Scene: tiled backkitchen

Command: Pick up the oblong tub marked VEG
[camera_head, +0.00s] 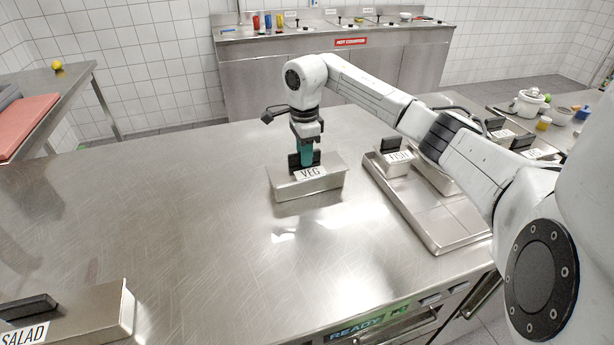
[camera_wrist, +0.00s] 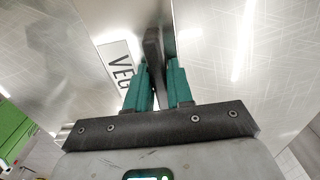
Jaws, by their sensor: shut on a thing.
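The oblong tub marked VEG (camera_head: 330,179) is a steel tub with a white label and a black upright handle on its lid. It is near the middle of the steel worktop in the head view. My gripper (camera_head: 306,155) is above it with teal fingers shut on the black handle. In the wrist view the handle (camera_wrist: 153,48) stands between the two fingertips (camera_wrist: 160,72), with the VEG label (camera_wrist: 119,66) to its left. A dark reflection lies under the tub; I cannot tell whether its base touches the worktop.
A steel tray (camera_head: 437,221) with a FISH tub (camera_head: 394,168) stands close to the right. A SALAD tub (camera_head: 95,312) is at the front left. The worktop (camera_head: 160,210) is clear on the left. More tubs and pots stand on a counter at the far right.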

